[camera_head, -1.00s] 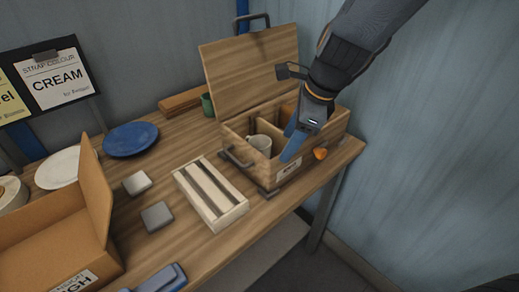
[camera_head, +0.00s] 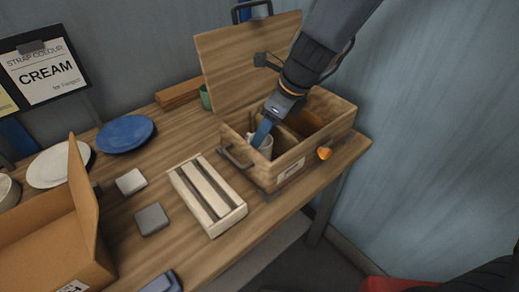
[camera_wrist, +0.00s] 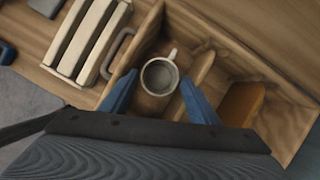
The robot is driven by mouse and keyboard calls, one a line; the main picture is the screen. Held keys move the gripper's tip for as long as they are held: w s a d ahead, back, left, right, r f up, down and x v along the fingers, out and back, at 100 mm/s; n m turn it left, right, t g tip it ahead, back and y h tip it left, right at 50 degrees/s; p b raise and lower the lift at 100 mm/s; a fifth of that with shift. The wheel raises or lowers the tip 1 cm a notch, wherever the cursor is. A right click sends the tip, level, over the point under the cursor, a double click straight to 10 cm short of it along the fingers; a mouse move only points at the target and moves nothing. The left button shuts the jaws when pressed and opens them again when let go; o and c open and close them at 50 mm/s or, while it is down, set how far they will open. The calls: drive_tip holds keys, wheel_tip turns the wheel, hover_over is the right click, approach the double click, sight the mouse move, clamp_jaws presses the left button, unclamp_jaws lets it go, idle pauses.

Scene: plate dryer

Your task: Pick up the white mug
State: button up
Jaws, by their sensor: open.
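The white mug (camera_wrist: 160,76) stands upright in the left compartment of the open wooden box (camera_head: 289,172). Its handle points to the top of the wrist view. In the head view the mug (camera_head: 265,146) is partly hidden behind my gripper. My gripper (camera_wrist: 160,97) is open and empty. In the wrist view its two blue fingers lie on either side of the mug's lower edge, apart from it. The right finger is close to the box's divider (camera_wrist: 201,68). In the head view my gripper (camera_head: 263,133) reaches down into the box at the mug.
The box's raised lid (camera_head: 245,62) stands behind my arm. A slatted wooden rack (camera_head: 207,194) lies left of the box. A green cup (camera_head: 205,98) is behind it. A brown block (camera_wrist: 241,103) is in the right compartment.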

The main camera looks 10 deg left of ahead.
drive_tip(key=shift+x, duration=1.3)
drive_tip(key=c, duration=1.3)
drive_tip(key=shift+r, duration=0.1)
